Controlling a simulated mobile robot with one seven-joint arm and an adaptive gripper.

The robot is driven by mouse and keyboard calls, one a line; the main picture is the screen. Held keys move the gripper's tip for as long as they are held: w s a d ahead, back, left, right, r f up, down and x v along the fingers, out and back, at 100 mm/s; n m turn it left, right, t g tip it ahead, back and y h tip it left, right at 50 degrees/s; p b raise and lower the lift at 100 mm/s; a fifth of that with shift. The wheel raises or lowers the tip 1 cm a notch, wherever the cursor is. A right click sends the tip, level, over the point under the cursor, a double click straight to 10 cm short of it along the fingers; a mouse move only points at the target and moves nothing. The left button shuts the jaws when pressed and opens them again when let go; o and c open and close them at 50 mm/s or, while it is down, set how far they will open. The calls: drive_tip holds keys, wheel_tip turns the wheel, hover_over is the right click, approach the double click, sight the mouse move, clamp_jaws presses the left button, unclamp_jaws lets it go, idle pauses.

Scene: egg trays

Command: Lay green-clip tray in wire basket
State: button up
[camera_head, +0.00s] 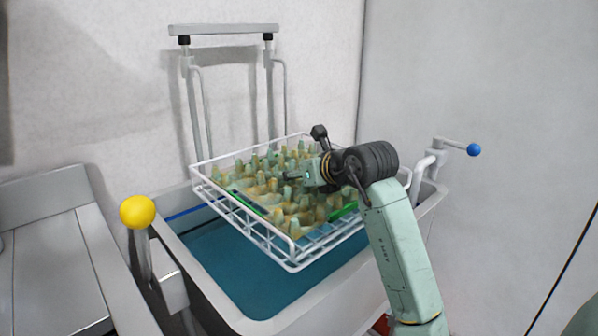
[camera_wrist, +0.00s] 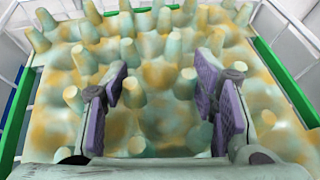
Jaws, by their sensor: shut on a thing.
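The green-clip tray (camera_head: 283,205) is a mottled green and tan egg tray with rounded pegs and green strips along its edges. In the head view it lies within the white wire basket (camera_head: 268,247), roughly level inside the rim. I cannot tell whether its underside rests on the basket floor. My gripper (camera_head: 296,177) is over the tray's middle and shut on it. In the wrist view my gripper (camera_wrist: 160,95) has its purple pads among the pegs of the tray (camera_wrist: 160,72); the exact contact is hard to see. My wrist hides the tray's right part.
The basket sits over a grey tub (camera_head: 190,262) with a blue-green interior, below a tall metal handle frame (camera_head: 222,30). A yellow-knobbed lever (camera_head: 137,212) stands front left and a blue-knobbed lever (camera_head: 473,150) at right. A grey worktop (camera_head: 50,265) lies left. Walls stand close behind.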

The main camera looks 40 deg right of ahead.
drive_tip(key=shift+f, duration=0.15)
drive_tip(key=o, duration=1.3)
drive_tip(key=shift+r, duration=0.2)
drive_tip(key=b+v, duration=0.2)
drive_tip(key=v, duration=1)
